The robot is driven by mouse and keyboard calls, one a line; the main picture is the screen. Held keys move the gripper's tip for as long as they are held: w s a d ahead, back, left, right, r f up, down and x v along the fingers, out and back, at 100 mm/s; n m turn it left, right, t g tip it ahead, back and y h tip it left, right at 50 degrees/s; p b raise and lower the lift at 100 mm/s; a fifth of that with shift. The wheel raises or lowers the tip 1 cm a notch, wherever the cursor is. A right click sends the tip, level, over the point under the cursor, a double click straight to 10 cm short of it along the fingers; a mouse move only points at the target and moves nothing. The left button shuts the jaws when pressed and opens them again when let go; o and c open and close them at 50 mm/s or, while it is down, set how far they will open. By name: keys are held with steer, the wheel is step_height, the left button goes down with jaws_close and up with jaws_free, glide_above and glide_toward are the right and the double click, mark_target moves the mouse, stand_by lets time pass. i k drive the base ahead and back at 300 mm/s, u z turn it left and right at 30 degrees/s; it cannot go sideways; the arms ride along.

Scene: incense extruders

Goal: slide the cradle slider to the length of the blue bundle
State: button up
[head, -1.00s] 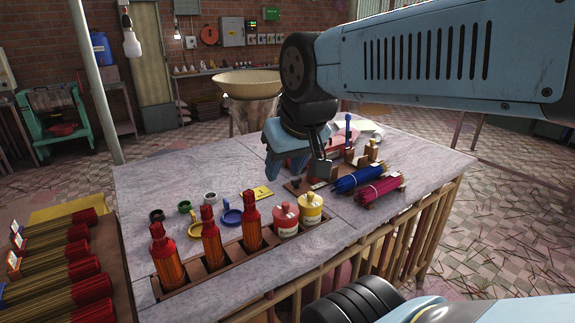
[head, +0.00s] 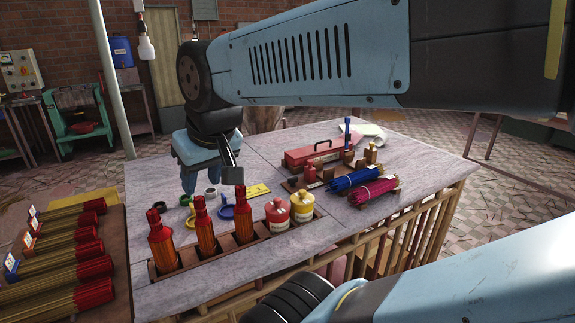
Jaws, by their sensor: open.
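The blue bundle (head: 354,178) lies at the right of the table, beside a magenta bundle (head: 374,191). Just behind it is a low brown wooden rack (head: 291,185) with upright brown blocks (head: 350,158), perhaps the cradle. I cannot tell which part is its slider. My gripper (head: 211,183) points down over the left back of the table, above small rings and well left of the rack and blue bundle. It is open, with nothing seen between its fingers.
Red bottles (head: 205,232) and red and yellow jars (head: 302,208) stand in a wooden holder along the front. A red toolbox (head: 313,153) and a blue upright handle (head: 347,130) are behind the rack.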

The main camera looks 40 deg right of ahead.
mark_target(310, 171)
steer(key=z, duration=0.1)
steer(key=k, duration=1.25)
steer(key=z, duration=0.9)
steer(key=i, duration=1)
steer(key=u, duration=0.05)
